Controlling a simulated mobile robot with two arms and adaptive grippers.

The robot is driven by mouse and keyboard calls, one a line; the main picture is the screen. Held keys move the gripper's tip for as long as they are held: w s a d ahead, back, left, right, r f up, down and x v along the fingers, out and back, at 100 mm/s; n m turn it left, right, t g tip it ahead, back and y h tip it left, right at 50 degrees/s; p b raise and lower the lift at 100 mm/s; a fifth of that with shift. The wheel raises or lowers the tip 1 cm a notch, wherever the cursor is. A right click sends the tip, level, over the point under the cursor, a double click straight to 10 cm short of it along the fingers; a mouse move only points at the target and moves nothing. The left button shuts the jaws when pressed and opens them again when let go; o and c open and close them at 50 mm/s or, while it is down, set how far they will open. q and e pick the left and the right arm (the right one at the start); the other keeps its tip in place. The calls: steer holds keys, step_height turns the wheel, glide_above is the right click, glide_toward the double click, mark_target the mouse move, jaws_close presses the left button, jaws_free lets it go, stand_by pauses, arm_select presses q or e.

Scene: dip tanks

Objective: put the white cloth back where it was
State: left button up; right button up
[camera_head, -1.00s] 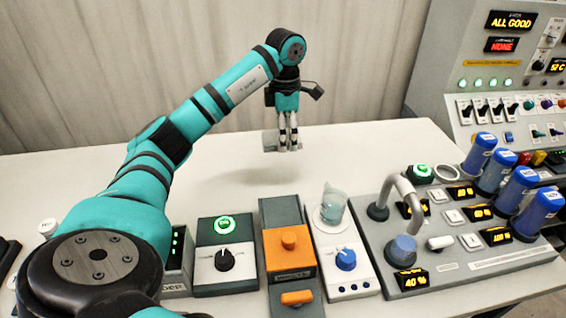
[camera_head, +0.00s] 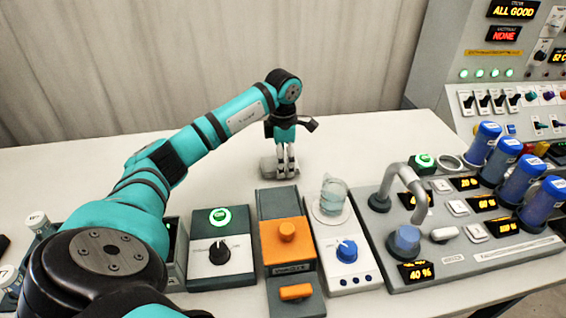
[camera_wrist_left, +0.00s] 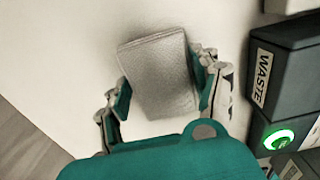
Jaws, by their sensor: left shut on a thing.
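The white cloth (camera_wrist_left: 160,75) shows in the left wrist view as a folded, light grey-white pad between the two fingers. My left gripper (camera_wrist_left: 165,92) is shut on it. In the head view the cloth (camera_head: 268,168) shows pale at the fingertips of my left gripper (camera_head: 284,170), partly hidden by them. It is at or just above the white table, behind the dark end of the orange-topped device; I cannot tell whether it touches. My right gripper is not in view.
A device with an orange block (camera_head: 286,242) stands just in front. To its left is a box with a black knob (camera_head: 219,252); to its right a glass beaker (camera_head: 333,197) stands on a blue-knobbed device. A tap panel (camera_head: 450,262) fills the right. The table (camera_head: 360,150) behind is clear.

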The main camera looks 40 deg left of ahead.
arm_select(q)
steer(key=shift+f, duration=0.6)
steer(key=shift+f, duration=0.15)
steer(key=o, duration=1.1)
step_height(320, 180, up, 12)
steer(key=shift+r, duration=0.2)
